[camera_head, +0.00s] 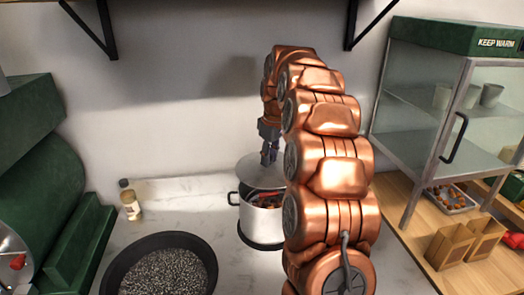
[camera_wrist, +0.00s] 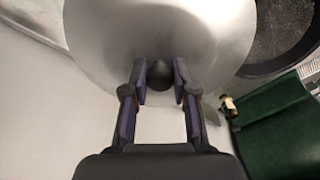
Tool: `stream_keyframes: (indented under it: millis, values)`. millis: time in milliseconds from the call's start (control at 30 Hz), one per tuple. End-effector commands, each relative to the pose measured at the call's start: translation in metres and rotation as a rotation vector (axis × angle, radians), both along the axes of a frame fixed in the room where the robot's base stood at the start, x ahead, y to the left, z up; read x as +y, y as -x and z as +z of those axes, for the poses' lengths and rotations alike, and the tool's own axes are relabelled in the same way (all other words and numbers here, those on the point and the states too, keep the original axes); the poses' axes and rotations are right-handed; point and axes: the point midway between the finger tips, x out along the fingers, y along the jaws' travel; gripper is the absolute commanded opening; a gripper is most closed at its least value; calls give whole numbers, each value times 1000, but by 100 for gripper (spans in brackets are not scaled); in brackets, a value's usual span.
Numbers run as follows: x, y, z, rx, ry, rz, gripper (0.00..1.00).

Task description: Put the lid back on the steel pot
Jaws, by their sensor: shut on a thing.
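The steel pot (camera_head: 262,222) stands on the counter behind my arm, and its right side is hidden by the arm. Its mouth is partly uncovered and shows dark and reddish contents. The round steel lid (camera_head: 258,172) is over the back part of the pot's mouth; I cannot tell whether it touches the rim. My gripper (camera_head: 268,158) is shut on the lid's dark knob. In the wrist view the knob (camera_wrist: 160,76) sits between the two fingers, and the lid (camera_wrist: 110,40) fills the upper middle and hides the pot.
A black pan (camera_head: 112,272) of dark gravel-like pieces stands at the front left. A small bottle (camera_head: 130,200) is by the wall. A green machine (camera_head: 60,200) is at left. A glass warming cabinet (camera_head: 425,110) and paper bags (camera_head: 449,246) stand on the wooden counter at right.

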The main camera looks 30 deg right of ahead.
Motion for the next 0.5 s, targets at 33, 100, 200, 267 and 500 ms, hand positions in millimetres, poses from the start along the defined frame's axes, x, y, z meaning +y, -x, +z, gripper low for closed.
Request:
stream_keyframes:
  millis: [33, 100, 200, 267, 500]
  values:
    - [0, 0, -1, 0, 0, 0, 0]
    - [1, 0, -3, 0, -1, 1, 0]
    - [1, 0, -8, 2, -1, 2, 0]
    - [2, 0, -12, 4, -2, 2, 0]
    - [0, 0, -29, 0, 0, 0, 0]
